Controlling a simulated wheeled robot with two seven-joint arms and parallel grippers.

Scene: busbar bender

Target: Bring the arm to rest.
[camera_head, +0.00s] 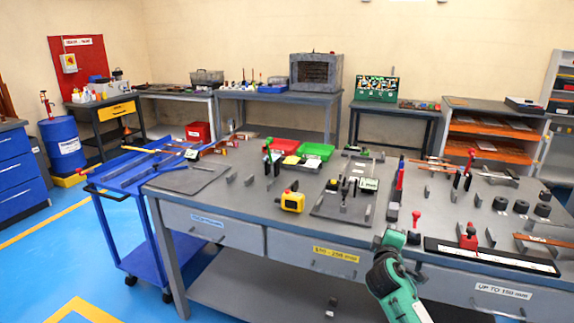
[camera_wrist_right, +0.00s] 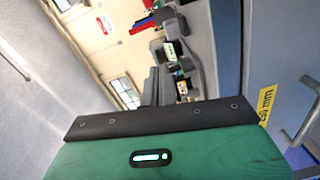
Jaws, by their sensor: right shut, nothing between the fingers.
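My right arm (camera_head: 394,283), green and dark grey, comes up from the bottom edge in the head view. It is bent in front of the grey workbench (camera_head: 290,215), and its top end overlaps the bench's front edge in the picture. In the right wrist view my right gripper (camera_wrist_right: 160,120) shows as a black bar across a green housing with a small lit indicator. It is shut and empty, and no object shows in it. Its fingertips cannot be made out in the head view. My left arm and gripper are not in view.
The bench carries a yellow tape measure (camera_head: 291,201), green bins (camera_head: 316,151), a red-handled clamp (camera_head: 468,238) and several small metal parts. A blue cart (camera_head: 137,225) stands at its left. Bench drawers (camera_head: 485,292) face my arm. Blue floor is clear at the lower left.

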